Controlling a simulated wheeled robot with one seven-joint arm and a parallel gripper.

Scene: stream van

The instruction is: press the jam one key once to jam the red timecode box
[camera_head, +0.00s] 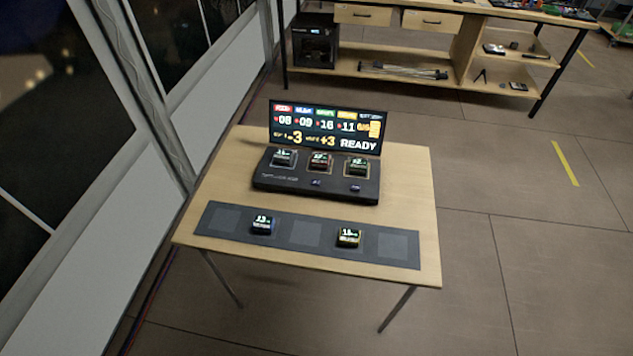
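A black console (275,182) stands on a small wooden table, with a lit screen (326,126) at its back. The screen shows coloured columns reading about 08, 09, 16 and 11, then -3, +3 and READY. Three small timecode boxes sit in the console: left (283,158), middle (320,161) and right (357,167). The middle one looks reddish, so it may be the red timecode box. Two small dark keys, left (316,183) and right (354,188), are on the console's front; their labels are too small to read. My gripper is not in view.
A dark mat (305,248) along the table's front edge holds a bluish box (263,225) and a yellowish box (349,237); its other squares are empty. The wooden table (410,180) has bare space around the console. A window wall is at left, a workbench (420,65) behind.

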